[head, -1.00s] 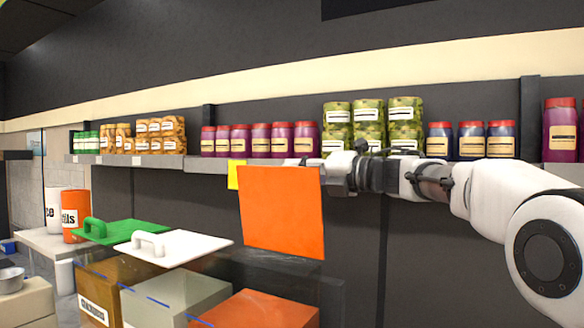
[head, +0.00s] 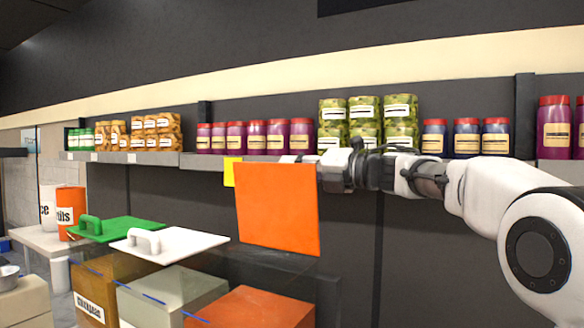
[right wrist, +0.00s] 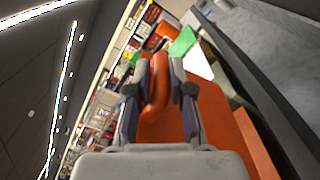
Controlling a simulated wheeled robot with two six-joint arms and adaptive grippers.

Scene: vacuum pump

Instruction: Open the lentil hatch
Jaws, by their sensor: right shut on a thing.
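The orange hatch lid (head: 277,210) stands raised and nearly upright in the head view, its flat face toward me. Below it is a bin with an orange top surface (head: 255,308), uncovered by the lid. My right gripper (head: 335,172) comes in from the right behind the lid's upper right edge, and its fingertips are hidden there. In the right wrist view, my right gripper (right wrist: 158,80) is shut on the orange handle (right wrist: 155,95) of the lid (right wrist: 215,125). My left gripper is not in view.
A green lid (head: 115,229) and a white lid (head: 170,244) lie left of the orange one, over neighbouring bins. An orange canister (head: 70,212) with partial lettering stands on a side table. A wall shelf (head: 230,163) with jars and packs runs behind the lid and my arm.

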